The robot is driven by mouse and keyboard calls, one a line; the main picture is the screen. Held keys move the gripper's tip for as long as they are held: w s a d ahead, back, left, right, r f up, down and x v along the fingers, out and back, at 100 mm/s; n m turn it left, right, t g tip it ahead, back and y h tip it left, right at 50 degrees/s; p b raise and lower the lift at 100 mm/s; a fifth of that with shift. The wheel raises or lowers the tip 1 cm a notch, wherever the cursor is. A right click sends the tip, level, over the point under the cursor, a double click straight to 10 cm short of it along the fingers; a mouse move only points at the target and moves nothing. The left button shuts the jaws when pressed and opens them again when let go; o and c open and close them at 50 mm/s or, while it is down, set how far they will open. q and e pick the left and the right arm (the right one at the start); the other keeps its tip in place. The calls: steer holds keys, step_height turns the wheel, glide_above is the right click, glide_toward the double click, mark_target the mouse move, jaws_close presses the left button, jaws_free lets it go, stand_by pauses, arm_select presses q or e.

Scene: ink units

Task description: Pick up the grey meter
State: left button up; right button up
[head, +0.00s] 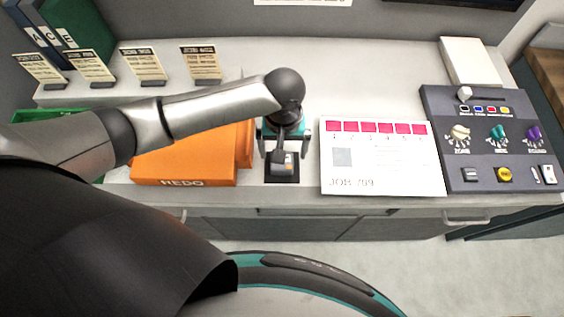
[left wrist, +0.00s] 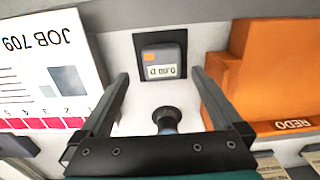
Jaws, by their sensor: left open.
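The grey meter (head: 287,169) lies on a small black mat (head: 282,180) near the counter's front edge. In the left wrist view the meter (left wrist: 160,64) shows an orange patch and a small display, and the mat (left wrist: 178,38) shows around it. My left gripper (head: 284,152) points down over the meter, with one finger to each side. In the left wrist view the left gripper (left wrist: 160,76) is open, and the meter lies beyond and between its fingertips, with nothing held. A dark round-ended piece (left wrist: 166,116) shows between the fingers. My right gripper is not in view.
An orange REDO box (head: 185,170) stands close to the left of the meter. A white JOB 709 sheet (head: 380,178) lies to its right, and a dark control panel (head: 490,150) lies farther right. Several small cards (head: 143,65) stand at the back left.

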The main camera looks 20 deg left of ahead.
mark_target(276, 170)
arm_select(q)
steer(key=shift+a+f+b, duration=0.15)
steer(key=shift+f+b, duration=0.2)
steer(key=shift+f, duration=2.7)
steer(key=c, duration=1.4)
steer(key=shift+r, duration=0.15)
